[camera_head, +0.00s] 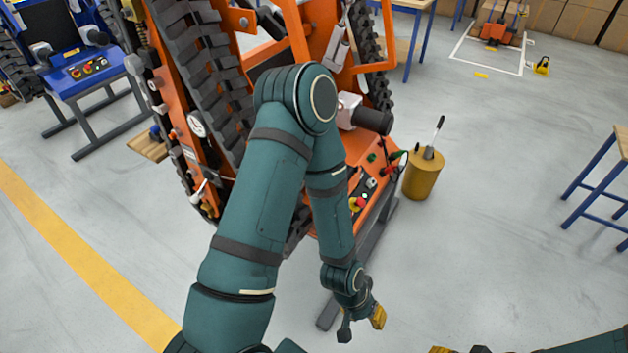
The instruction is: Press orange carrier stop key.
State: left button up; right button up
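The orange tracked carrier (183,140) stands in the middle, partly hidden behind my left arm. Its sloping control panel (377,190) shows to the right of my forearm. A red mushroom-shaped button on a yellow base (357,204) sits on the panel's lower part, close beside my forearm in the picture. Small green and grey controls are near it; I cannot read any labels. My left gripper (362,323) hangs below the panel, apart from it, with its fingers spread and empty. My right gripper (460,350) is cut off at the bottom edge.
A blue carrier (85,75) with its own panel stands at the upper left. A yellow canister (422,174) with a handle sticking out stands right of the orange carrier. A blue-legged table (597,175) is at the right edge.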

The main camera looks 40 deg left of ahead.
aim_at(360, 202)
jog(key=i+l+u, duration=0.1)
jog(key=u, duration=0.25)
jog(key=i+l+u, duration=0.2)
jog(key=u, duration=0.2)
jog(key=i+l+u, duration=0.15)
jog(key=u, duration=0.2)
jog(key=i+l+u, duration=0.6)
jog(key=u, duration=0.2)
